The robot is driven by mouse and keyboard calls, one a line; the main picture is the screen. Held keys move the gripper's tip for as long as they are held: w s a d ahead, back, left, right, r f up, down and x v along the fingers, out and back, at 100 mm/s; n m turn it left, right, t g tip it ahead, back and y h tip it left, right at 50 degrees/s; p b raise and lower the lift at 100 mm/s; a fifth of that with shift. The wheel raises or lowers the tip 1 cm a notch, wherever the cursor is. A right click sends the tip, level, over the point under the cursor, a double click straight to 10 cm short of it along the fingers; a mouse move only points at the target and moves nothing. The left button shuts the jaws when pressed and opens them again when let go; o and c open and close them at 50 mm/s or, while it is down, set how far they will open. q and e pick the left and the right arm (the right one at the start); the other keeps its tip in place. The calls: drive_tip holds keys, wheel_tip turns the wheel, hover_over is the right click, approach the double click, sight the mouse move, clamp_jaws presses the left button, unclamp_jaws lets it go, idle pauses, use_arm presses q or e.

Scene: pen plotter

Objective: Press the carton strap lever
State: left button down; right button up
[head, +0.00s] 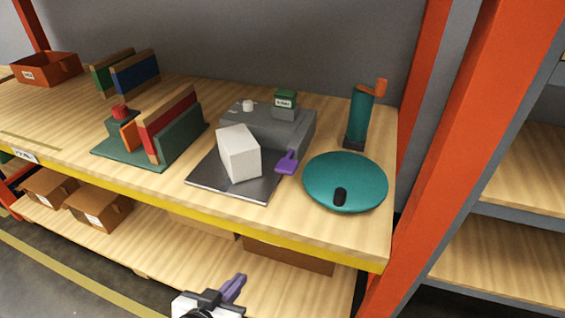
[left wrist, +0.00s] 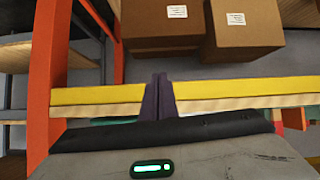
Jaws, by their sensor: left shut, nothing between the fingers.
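The grey strapping machine (head: 268,127) stands on the upper shelf, with a small green sign on its top. A purple lever paddle (head: 287,162) sticks out at its front right. A white carton (head: 238,153) sits on the machine's dark plate (head: 236,190), left of the lever. My left gripper (head: 237,284) has purple fingers and is shut and empty. It is in front of and below the shelf edge, well apart from the lever. Its shut fingers also show in the left wrist view (left wrist: 158,97), before the yellow edge. My right gripper is not in view.
A round teal scale (head: 345,182) lies right of the lever, with a teal dispenser (head: 359,115) behind it. A green stand with upright boards (head: 168,130) is to the left. The yellow shelf edge (head: 200,210) and orange post (head: 450,150) bound the space. Brown cartons (head: 99,207) sit below.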

use_arm(q)
drive_tip(key=w+d+r+t, duration=0.1)
drive_tip(key=w+d+r, duration=0.2)
drive_tip(key=w+r, duration=0.3)
drive_tip(key=w+d+r+m+t+h, duration=0.1)
drive_tip(key=w+r, duration=0.5)
drive_tip(key=r, duration=1.1)
drive_tip(key=shift+w+d+t, duration=0.15)
drive_tip(key=shift+d+t, duration=0.65)
drive_tip(key=shift+d, duration=0.45)
drive_tip(key=w+d+f, duration=0.3)
drive_tip(key=w+f, duration=0.3)
drive_tip(key=w, duration=0.3)
drive_tip(key=shift+f, duration=0.3)
